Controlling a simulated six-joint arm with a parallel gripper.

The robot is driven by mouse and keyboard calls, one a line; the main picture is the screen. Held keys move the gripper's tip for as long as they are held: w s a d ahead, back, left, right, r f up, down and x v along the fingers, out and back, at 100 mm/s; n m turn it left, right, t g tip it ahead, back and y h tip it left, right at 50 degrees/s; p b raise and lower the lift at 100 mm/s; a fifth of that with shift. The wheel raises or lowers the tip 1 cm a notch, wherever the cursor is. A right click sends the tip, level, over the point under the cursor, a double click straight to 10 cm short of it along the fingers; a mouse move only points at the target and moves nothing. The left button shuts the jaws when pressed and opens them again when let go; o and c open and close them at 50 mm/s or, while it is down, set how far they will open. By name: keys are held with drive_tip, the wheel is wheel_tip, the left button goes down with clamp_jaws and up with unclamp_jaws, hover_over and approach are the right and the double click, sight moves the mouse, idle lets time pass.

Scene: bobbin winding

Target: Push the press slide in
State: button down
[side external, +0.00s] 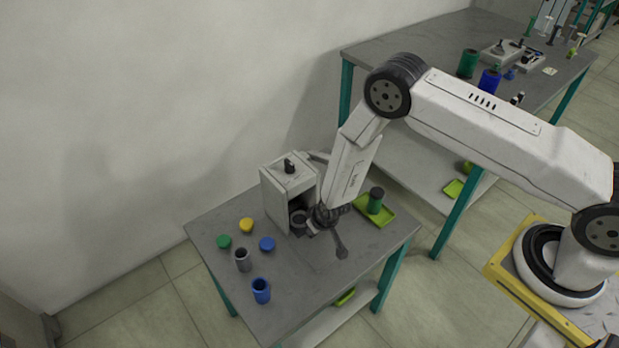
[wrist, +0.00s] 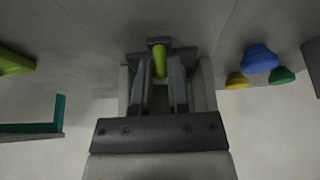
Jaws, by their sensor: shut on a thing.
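The press (side external: 290,186) is a pale grey upright box with a dark knob on top, standing at the back of the near table. Its front is open, and a dark round part (side external: 298,217) shows low in the opening. My gripper (side external: 313,226) is low in front of that opening, at its right side. In the wrist view my gripper (wrist: 160,75) is shut on a yellow-green handle (wrist: 160,59), with a dark block (wrist: 158,42) just beyond it. The handle appears to belong to the press slide; my gripper hides this part in the side view.
A green tray (side external: 386,216) with a dark-topped green cylinder (side external: 375,202) stands right of my gripper. Yellow (side external: 246,225), green (side external: 224,241) and blue (side external: 267,244) caps, a grey cup (side external: 243,260) and a blue cup (side external: 261,290) stand left. A dark lever (side external: 341,249) lies in front.

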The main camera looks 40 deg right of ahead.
drive_tip(key=shift+w, duration=1.3)
drive_tip(key=shift+w+r, duration=0.1)
drive_tip(key=shift+w, duration=0.25)
drive_tip(key=c, duration=0.7)
unclamp_jaws()
drive_tip(key=shift+s, duration=0.1)
